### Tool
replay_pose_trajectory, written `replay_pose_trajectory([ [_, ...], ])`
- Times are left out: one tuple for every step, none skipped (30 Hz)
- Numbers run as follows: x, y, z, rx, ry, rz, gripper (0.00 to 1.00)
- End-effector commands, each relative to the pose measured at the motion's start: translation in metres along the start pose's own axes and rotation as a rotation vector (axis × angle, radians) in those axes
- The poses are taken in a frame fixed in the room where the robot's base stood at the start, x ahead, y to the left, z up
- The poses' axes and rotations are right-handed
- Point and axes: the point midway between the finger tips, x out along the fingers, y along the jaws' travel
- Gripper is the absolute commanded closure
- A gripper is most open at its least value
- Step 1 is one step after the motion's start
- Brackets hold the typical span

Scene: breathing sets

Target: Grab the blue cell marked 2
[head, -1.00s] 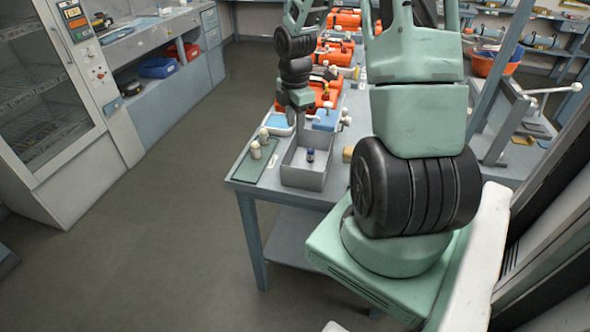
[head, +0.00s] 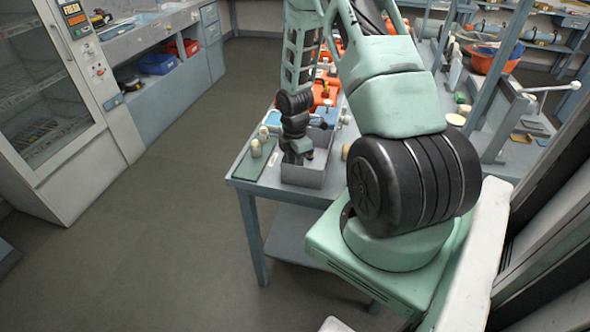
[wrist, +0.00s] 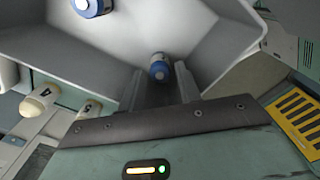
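Another blue cell (wrist: 90,7) is in the tray at the top left of that view. I cannot read a number on either. My gripper (wrist: 159,80) is open, its two fingers apart and pointing into the tray. I cannot tell whether the fingers reach around the nearer cell. In the head view my gripper (head: 298,155) is over the tray (head: 302,178) and hides its inside.
Cream cells (wrist: 40,100) with dark marks stand on a green mat (head: 250,164) left of the tray. Orange cases and small items crowd the table behind the tray. A yellow slotted plate (wrist: 297,120) shows at the right of the wrist view. The floor left of the table is clear.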

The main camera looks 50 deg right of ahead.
Motion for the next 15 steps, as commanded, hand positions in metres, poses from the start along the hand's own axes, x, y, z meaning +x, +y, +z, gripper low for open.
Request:
replay_pose_trajectory([
  [0.006,0.000,0.000,0.000,0.000,-0.003,0.66],
  [0.010,0.000,0.000,0.001,0.000,-0.001,0.66],
  [0.014,0.000,0.000,0.001,0.001,-0.002,0.66],
  [0.016,0.000,0.000,0.001,0.001,-0.002,0.66],
  [0.018,0.000,0.000,0.001,0.000,-0.001,0.66],
  [0.020,0.000,0.000,0.001,0.000,0.000,0.66],
  [0.021,0.000,0.000,0.001,0.000,0.001,0.66],
  [0.022,0.000,0.000,0.001,0.000,0.001,0.66],
  [0.022,0.000,0.000,0.001,0.000,0.001,0.66],
  [0.022,0.000,0.000,0.001,0.000,0.001,0.66],
  [0.022,0.000,0.000,0.001,0.000,0.002,0.66],
  [0.022,0.000,0.000,0.001,0.000,0.002,0.66],
  [0.022,0.000,0.000,0.001,0.000,0.001,0.66],
  [0.022,0.000,0.000,0.001,0.000,0.001,0.66],
  [0.022,0.000,0.000,0.001,0.000,0.001,0.77],
])
